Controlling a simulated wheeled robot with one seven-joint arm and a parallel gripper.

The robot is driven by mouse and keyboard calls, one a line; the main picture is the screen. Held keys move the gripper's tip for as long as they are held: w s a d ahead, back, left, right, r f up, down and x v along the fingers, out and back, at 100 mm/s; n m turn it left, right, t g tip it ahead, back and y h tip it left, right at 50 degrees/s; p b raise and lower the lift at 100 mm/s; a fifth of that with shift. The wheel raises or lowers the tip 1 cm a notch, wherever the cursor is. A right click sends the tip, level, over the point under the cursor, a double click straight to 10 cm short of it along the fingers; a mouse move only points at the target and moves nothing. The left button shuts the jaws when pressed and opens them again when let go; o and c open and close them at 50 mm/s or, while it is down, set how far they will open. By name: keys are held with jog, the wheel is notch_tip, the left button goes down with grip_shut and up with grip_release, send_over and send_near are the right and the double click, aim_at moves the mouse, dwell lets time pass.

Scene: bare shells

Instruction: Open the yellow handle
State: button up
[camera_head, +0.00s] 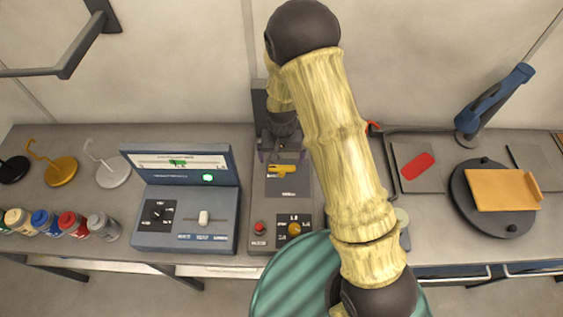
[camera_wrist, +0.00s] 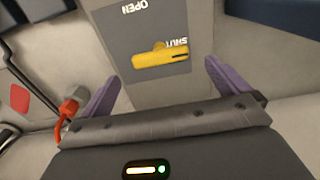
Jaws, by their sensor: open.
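The yellow handle (camera_head: 282,169) sits on a grey upright panel (camera_head: 287,187) at the middle of the bench in the head view. The word OPEN is printed further up the panel in that view. My gripper (camera_wrist: 162,85) is open, with its two purple fingers apart on either side of the handle and nothing between them in contact. In the head view my gripper (camera_head: 283,150) is small and close to the panel, above the handle.
A blue-grey console (camera_head: 185,217) stands to the left of the panel. A red button (camera_head: 259,228) and an orange knob (camera_head: 294,229) are below the handle.

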aim_at(282, 167)
jog(key=shift+f+p, duration=0.65)
jog(key=shift+f, duration=1.9)
jog(key=c, duration=0.9)
